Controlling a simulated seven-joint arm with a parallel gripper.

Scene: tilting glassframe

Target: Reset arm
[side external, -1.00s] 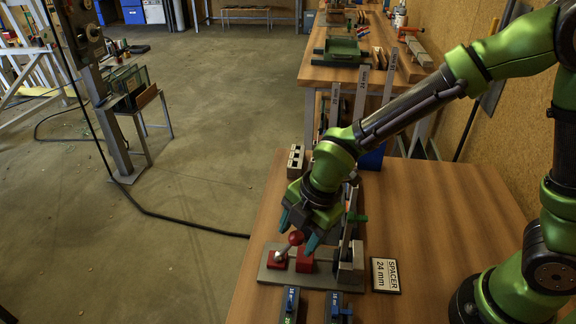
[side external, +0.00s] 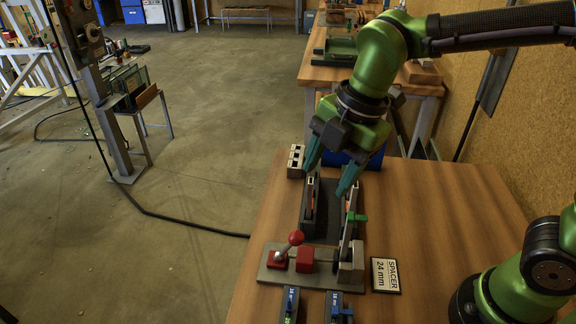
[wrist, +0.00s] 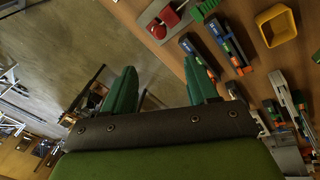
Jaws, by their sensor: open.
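My gripper (side external: 331,176) is open and empty in the side view. It hangs above the dark fixture with two upright plates (side external: 325,207) on the wooden table. In the wrist view its two teal fingers (wrist: 162,92) are spread wide with nothing between them. A toggle clamp with a red ball knob (side external: 296,238) and a red block (side external: 305,260) sits on a grey base plate (side external: 268,274) at the table's near left. The gripper is apart from the knob. The clamp also shows at the top of the wrist view (wrist: 168,15).
A "SPACER 24 mm" plate (side external: 385,275) lies right of the clamp. Two blue-labelled tools (side external: 290,304) lie at the near edge. A holed grey block (side external: 296,160) stands at the left edge. A yellow bin (wrist: 276,25) shows in the wrist view.

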